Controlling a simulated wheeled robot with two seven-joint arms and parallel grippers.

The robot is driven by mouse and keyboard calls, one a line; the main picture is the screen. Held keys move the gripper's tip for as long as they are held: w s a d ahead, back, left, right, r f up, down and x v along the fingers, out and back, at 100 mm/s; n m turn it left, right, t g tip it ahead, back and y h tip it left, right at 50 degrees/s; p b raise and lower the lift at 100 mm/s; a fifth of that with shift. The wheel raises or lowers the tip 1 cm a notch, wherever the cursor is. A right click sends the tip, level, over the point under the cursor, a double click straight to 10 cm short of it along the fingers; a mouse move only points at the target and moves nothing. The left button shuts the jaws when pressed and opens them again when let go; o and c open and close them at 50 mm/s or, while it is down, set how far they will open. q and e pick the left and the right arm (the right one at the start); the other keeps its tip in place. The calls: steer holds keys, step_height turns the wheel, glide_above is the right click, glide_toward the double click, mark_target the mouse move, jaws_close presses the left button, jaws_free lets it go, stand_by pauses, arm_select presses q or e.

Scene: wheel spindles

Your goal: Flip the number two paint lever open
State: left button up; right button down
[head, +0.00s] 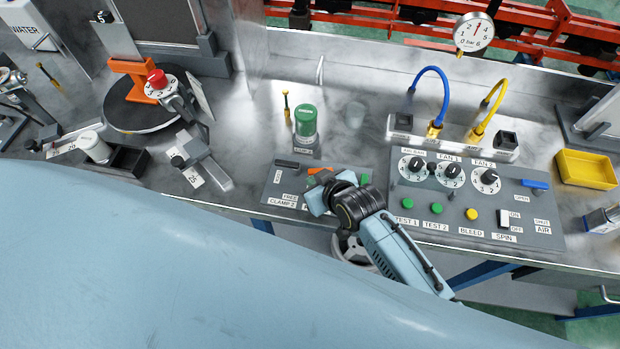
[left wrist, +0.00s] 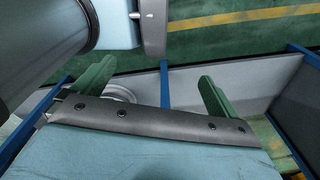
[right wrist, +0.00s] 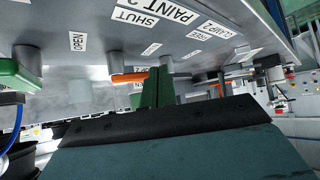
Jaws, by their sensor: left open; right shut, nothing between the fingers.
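The lever panel (head: 272,190) carries a CLAMP 2 label at its left end. An orange lever (head: 318,172) shows on it, partly hidden behind my right gripper (head: 322,194). In the right wrist view the PAINT 2 (right wrist: 180,12), SHUT (right wrist: 135,19) and OPEN (right wrist: 78,41) labels appear upside down. The orange lever (right wrist: 128,77) is just left of my right gripper (right wrist: 157,88), whose green fingers are shut and empty. I cannot tell whether they touch. My left gripper (left wrist: 155,88) is open and empty, away from the panel.
A green cylinder (head: 306,122) stands behind the lever panel. To the right is a panel of dials (head: 452,173) and buttons, with a blue lever (head: 535,184). A yellow bin (head: 586,168) stands further right. A red-knobbed turntable fixture (head: 157,80) is at the left.

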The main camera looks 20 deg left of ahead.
steer(key=shift+w+d+f, duration=0.1)
steer(key=shift+w+d, duration=0.3)
arm_select(q)
steer(key=shift+w+d+f, duration=0.1)
steer(key=shift+w, duration=0.75)
arm_select(e)
steer(key=shift+w+d, duration=0.2)
steer(key=shift+w, duration=0.1)
arm_select(q)
steer(key=shift+s, duration=0.15)
